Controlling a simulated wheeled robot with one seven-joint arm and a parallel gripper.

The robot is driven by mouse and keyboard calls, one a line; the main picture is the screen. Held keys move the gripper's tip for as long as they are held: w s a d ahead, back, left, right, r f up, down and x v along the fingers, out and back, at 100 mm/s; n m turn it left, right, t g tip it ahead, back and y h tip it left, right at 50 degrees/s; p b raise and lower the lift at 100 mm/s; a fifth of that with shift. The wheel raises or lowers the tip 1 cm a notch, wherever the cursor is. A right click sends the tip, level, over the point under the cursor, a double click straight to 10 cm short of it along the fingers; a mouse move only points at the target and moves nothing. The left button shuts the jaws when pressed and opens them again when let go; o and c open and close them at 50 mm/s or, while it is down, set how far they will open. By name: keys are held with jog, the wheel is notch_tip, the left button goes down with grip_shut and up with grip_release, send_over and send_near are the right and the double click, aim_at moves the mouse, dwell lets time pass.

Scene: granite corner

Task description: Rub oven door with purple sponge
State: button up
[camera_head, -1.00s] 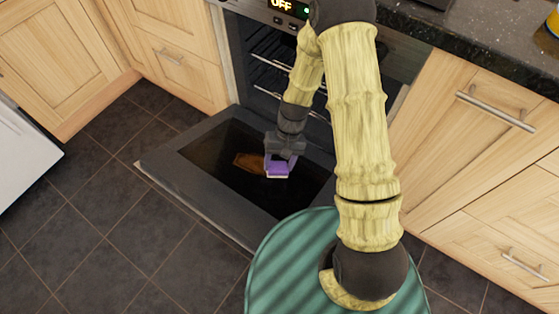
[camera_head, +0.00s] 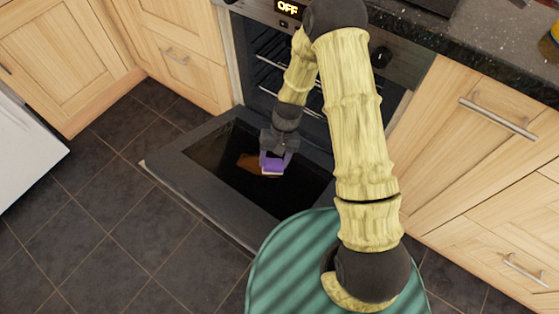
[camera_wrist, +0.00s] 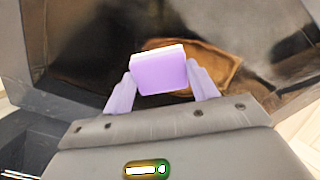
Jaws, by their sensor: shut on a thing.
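The oven door (camera_head: 183,140) is folded down open, with a dark glass panel inside a grey frame. A brown stain (camera_head: 247,161) is on the glass; it also shows in the wrist view (camera_wrist: 217,72), partly hidden behind the sponge. The purple sponge (camera_head: 271,167) has a paler face on one side. My gripper (camera_head: 273,157) is shut on the sponge over the door glass, beside the stain in the head view. In the wrist view the sponge (camera_wrist: 160,74) sits between my two fingers (camera_wrist: 162,88). I cannot tell whether the sponge touches the glass.
The oven cavity with racks (camera_head: 270,75) is open behind the door. Wooden cabinets (camera_head: 480,140) stand to the right and others to the left. A dark granite counter (camera_head: 490,45) runs above the right cabinets. Dark floor tiles (camera_head: 120,215) are clear at the left.

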aim_at(244, 153)
jog(key=shift+w+a, duration=0.1)
jog(key=shift+a, duration=0.1)
jog(key=shift+w+a+f+p, duration=0.1)
jog(key=shift+w+a+p, duration=0.15)
jog(key=shift+w+a, duration=0.4)
jog(key=shift+w+a+p, duration=0.2)
jog(key=shift+w+a, duration=0.25)
jog(key=shift+a, duration=0.35)
jog(key=shift+a, duration=0.1)
jog(key=shift+w+a+f, duration=0.1)
jog(key=shift+w+a, duration=0.45)
jog(key=shift+a, duration=0.15)
jog(key=shift+w+a+f, duration=0.1)
jog(key=shift+w+a, duration=0.4)
jog(key=shift+a, duration=0.2)
jog(key=shift+a, duration=0.1)
jog(key=shift+w+a+f+p, duration=0.15)
jog(key=shift+w+a+p, duration=0.15)
jog(key=shift+w+a, duration=0.9)
jog(key=shift+s+a, duration=0.2)
